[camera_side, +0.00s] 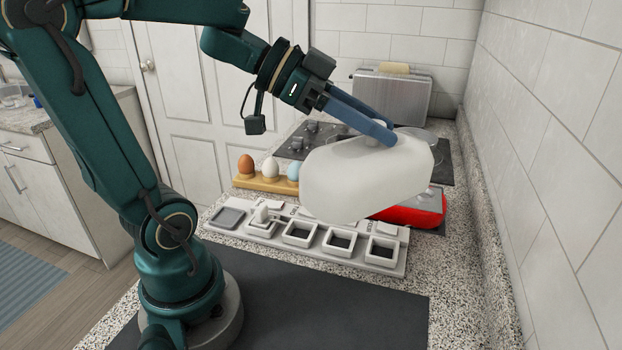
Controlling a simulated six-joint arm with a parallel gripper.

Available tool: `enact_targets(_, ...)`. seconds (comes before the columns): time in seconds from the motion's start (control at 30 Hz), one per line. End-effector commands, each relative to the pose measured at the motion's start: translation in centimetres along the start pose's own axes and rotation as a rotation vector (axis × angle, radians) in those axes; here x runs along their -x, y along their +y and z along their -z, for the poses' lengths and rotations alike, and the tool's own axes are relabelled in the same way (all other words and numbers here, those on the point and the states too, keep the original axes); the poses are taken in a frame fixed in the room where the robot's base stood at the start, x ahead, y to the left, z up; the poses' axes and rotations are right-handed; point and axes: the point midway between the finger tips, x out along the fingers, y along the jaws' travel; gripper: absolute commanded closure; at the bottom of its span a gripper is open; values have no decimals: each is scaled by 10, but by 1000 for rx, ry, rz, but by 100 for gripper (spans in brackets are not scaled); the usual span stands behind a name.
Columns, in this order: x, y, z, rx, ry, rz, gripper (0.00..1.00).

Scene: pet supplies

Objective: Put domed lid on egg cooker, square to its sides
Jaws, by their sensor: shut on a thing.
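The domed lid (352,184) is a translucent white, rounded box shape. My gripper (388,138) has its blue fingers shut on the top of the lid, where the handle is mostly hidden by the fingers. The lid hangs tilted in the air, in front of the egg cooker in this view. The egg cooker (425,208) is red with a grey top and stands on the counter at the right. The lid hides much of its left part, so I cannot tell how far apart the two are.
A grey-white panel with several square compartments (385,253) lies in front. A wooden holder (265,184) carries eggs at the left. A black cooktop (300,139) and a metal toaster (391,97) are behind. The tiled wall (560,130) bounds the right.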

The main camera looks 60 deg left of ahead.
Motion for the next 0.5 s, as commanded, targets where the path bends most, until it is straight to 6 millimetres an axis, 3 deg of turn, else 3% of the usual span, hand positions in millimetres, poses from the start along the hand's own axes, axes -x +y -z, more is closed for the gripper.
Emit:
enact_targets(0.3, -11, 29, -31, -252, -2, -485, 100)
enact_targets(0.5, -6, 29, -52, -380, -1, -711, 100)
